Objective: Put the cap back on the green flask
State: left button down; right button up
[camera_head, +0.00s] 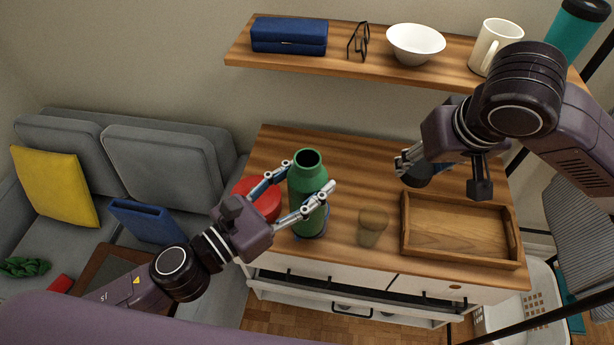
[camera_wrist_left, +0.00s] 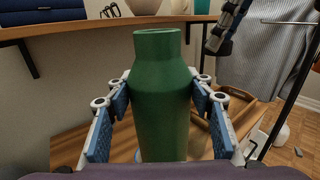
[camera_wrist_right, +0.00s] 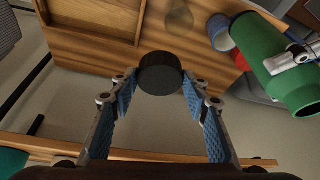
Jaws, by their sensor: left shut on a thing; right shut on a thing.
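The green flask (camera_head: 308,178) is upright with its open mouth facing up, over the left part of the desk. My left gripper (camera_head: 312,187) is shut around its body; the flask also fills the middle of the left wrist view (camera_wrist_left: 161,95). I cannot tell whether its base touches the desk. My right gripper (camera_wrist_right: 160,85) is shut on a round black cap (camera_wrist_right: 160,73), held in the air between its fingertips. In the head view my right gripper (camera_head: 412,168) is right of the flask and apart from it, above the desk near the tray.
A wooden tray (camera_head: 460,262) is at the desk's right, with an amber glass (camera_head: 372,228) left of it. A red round object (camera_head: 262,198) is behind my left gripper. A wooden shelf (camera_head: 350,68) above holds a blue case (camera_head: 289,36), glasses, bowl (camera_head: 415,45) and mug (camera_head: 494,47).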

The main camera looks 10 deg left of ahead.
jog(key=a+r+n+y, duration=0.2)
jog(key=a+r+n, duration=0.3)
jog(key=a, duration=0.5)
notch_tip(320, 180, up, 6)
jog(key=n+g+y, duration=0.1)
jog(key=n+g, duration=0.1)
jog(key=n, duration=0.3)
send_over(311, 152)
jog(key=s, duration=0.2)
jog(key=shift+r, duration=0.1)
jog(key=shift+f, duration=2)
jog(key=shift+d, duration=0.1)
jog(key=shift+f, duration=0.85)
jog(key=shift+s+f, duration=0.1)
jog(key=shift+f, duration=0.45)
